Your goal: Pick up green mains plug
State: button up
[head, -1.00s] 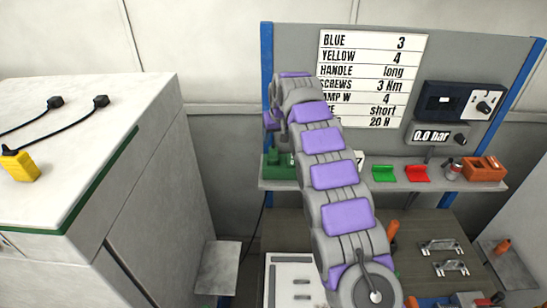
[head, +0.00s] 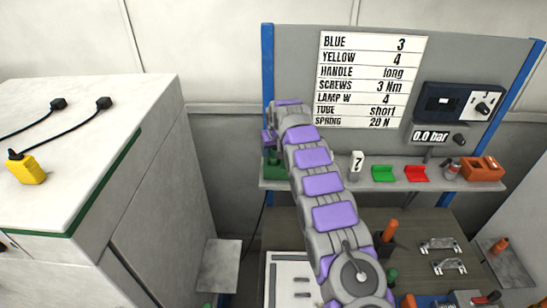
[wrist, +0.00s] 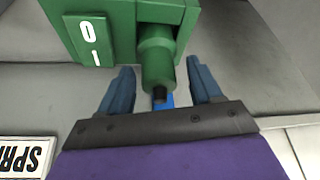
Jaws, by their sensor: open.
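The green mains plug (wrist: 157,58) shows in the wrist view as a round green body with a dark tip. Its far end meets a green box (wrist: 92,38) marked 0 and I. My gripper (wrist: 159,70) is open, with one blue finger on each side of the plug. Gaps show between the fingers and the plug. In the head view the green box (head: 272,168) stands at the left end of the shelf. My arm hides the plug there, and the fingers cannot be made out.
A white cabinet (head: 75,130) with a yellow plug (head: 27,168) stands at left.

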jog(key=c, duration=1.1)
jog(key=shift+r, duration=0.15)
jog(key=shift+c, duration=0.3)
